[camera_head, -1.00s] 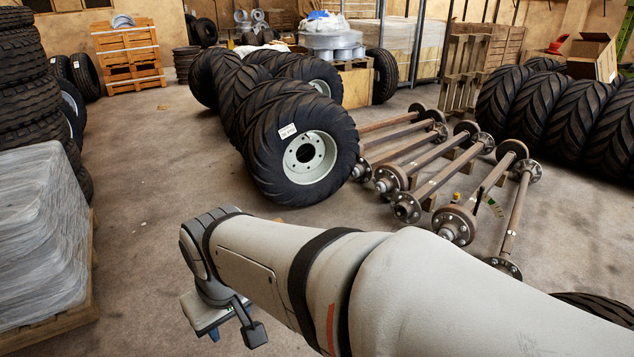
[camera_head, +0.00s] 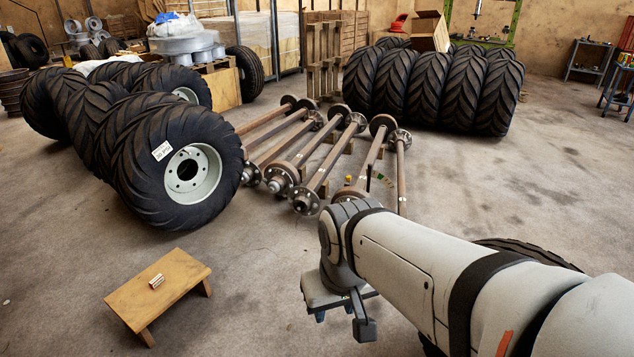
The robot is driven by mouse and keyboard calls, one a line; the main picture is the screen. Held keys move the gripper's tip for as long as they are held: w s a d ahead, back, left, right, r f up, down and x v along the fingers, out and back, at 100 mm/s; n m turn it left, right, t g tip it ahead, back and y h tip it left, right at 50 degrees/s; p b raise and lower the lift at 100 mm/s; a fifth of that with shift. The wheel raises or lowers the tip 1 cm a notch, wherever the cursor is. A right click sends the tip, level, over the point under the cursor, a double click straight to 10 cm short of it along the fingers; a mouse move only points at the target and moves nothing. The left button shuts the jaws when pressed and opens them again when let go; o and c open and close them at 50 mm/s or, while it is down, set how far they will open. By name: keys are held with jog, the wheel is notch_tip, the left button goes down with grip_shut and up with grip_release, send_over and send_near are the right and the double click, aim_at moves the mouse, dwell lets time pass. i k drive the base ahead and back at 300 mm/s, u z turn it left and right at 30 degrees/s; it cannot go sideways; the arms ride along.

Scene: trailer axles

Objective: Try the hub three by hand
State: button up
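Several rusty trailer axles (camera_head: 335,160) lie side by side on the floor in the middle of the view, with hubs at their ends. One near-end hub (camera_head: 305,203) shows studs and a round centre; another hub (camera_head: 279,181) sits to its left. No number is readable, so I cannot tell which is hub three. A yellow bit and a green-yellow tag show near the right axles. My gripper (camera_head: 340,308) hangs in front of the axles' near ends, apparently above the floor. My arm hides part of the rightmost axles. The finger opening is not clear.
Big tractor wheels (camera_head: 180,175) lean left of the axles. A row of tyres (camera_head: 430,88) stands behind. Floor is clear at front centre and far right.

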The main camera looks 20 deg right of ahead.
aim_at(304, 195)
jog(key=z, duration=0.6)
jog(key=i, duration=3.85)
jog(key=u, duration=1.75)
